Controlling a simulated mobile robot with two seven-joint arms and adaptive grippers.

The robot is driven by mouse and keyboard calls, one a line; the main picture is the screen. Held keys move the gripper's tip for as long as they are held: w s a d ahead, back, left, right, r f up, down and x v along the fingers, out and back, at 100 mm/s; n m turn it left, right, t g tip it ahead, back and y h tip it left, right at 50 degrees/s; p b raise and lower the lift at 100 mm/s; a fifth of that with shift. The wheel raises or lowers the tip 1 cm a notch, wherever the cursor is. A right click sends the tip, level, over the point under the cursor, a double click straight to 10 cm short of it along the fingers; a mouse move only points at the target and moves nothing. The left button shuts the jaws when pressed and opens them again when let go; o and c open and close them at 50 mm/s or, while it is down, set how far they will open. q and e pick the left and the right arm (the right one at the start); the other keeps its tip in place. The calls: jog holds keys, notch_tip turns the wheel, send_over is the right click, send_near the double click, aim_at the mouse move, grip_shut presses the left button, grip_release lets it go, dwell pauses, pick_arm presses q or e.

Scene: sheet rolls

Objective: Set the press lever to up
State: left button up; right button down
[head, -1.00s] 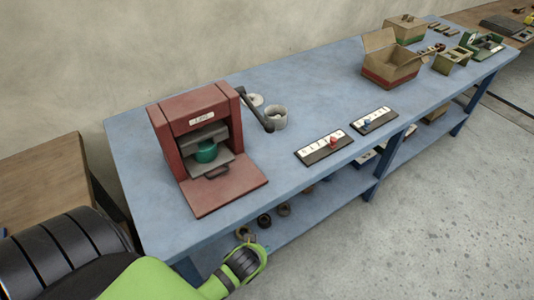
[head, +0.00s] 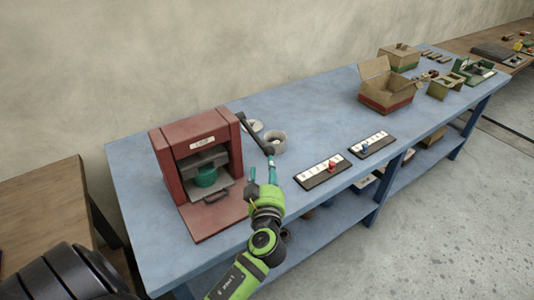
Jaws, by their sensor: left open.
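The red press (head: 197,160) stands at the left end of the blue table with its front flap lowered. A teal-green piece (head: 206,177) sits inside it. My right gripper is not in view.
An open cardboard box (head: 386,95) is farther right. The table behind the rolls is clear.

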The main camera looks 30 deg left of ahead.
aim_at(267, 156)
pick_arm(q)
jog(key=shift+w+r+t, duration=0.3)
jog(key=shift+w+r, duration=0.05)
jog(key=shift+r, duration=0.05)
jog(key=p+x, duration=0.2)
jog(key=x, duration=0.3)
jog(key=shift+w+a+p, duration=0.2)
jog(key=shift+a+p, duration=0.05)
jog(key=shift+p, duration=0.05)
jog(key=shift+w+a, duration=0.35)
jog(key=shift+w, duration=0.15)
